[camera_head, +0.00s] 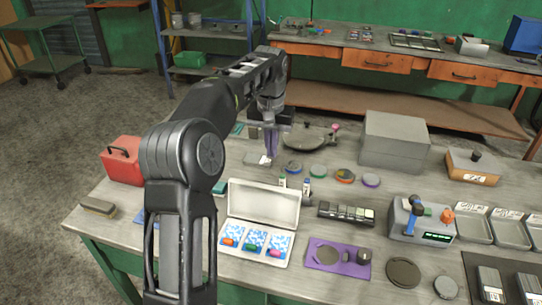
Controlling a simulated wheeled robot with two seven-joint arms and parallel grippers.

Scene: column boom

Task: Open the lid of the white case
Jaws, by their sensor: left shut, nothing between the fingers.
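The white case (284,259) is on the near part of the workbench, left of centre. Its lid (264,204) stands up at the back, open. Inside are blue-and-white patterned compartments with an orange, a green and a pink piece. My left arm comes in from the left, and its gripper (271,153) points down behind the case, apart from the lid. Its fingers are shut with nothing between them. A small pale pad lies on the bench close to the fingertips. My right gripper is not in view.
A red box (122,162) and a brush (98,206) are at the left. Round tins (345,176) and a grey box (394,141) stand behind. A purple tray (337,257) lies right of the case. My left arm hides some bench left of the case.

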